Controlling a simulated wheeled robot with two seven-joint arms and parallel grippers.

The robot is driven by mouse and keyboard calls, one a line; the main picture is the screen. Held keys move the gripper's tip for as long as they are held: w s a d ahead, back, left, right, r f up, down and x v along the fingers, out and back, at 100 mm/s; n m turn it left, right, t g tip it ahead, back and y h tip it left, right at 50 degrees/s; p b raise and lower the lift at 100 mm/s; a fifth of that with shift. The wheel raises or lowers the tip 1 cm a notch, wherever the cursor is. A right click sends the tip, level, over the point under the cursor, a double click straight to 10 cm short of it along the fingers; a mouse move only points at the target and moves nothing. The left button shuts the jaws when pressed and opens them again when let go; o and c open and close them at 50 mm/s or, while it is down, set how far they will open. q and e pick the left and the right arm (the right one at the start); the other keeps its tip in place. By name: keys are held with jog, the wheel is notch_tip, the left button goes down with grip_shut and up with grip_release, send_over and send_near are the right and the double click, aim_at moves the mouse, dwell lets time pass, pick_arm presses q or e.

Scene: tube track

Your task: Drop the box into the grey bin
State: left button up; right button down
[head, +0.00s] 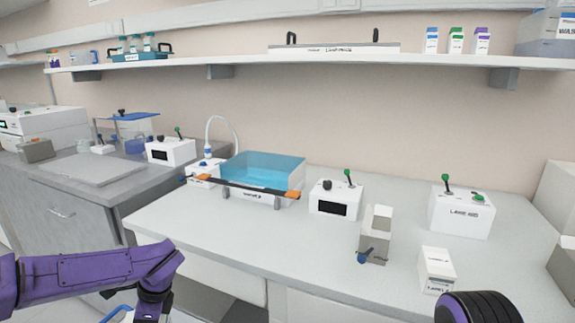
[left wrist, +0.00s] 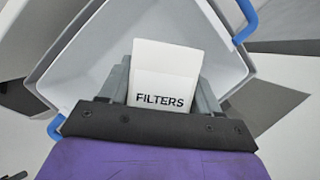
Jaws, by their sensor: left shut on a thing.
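My left gripper (left wrist: 164,92) is shut on a white box marked FILTERS (left wrist: 166,55), with a grey finger on each side of it. The grey bin (left wrist: 95,60), with blue handles, lies behind and below the box in the left wrist view. The box appears over the bin's opening; its height above the floor of the bin is hard to tell. In the head view my left arm reaches down at the lower left, and only a blue and white edge of the bin (head: 122,313) shows there. My right gripper is outside the views.
The white bench holds a blue-topped water bath (head: 262,170), a white control box (head: 336,197), a grey block device (head: 376,235), a small white carton (head: 437,270) and another white unit (head: 461,210). A shelf (head: 330,60) runs above.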

pick_arm(q)
jog(key=o, duration=1.1)
jog(key=shift+r, duration=0.1)
jog(key=v, duration=1)
jog(key=shift+d+r+p, duration=0.1)
jog(key=shift+r+p, duration=0.1)
jog(key=shift+p, duration=0.15)
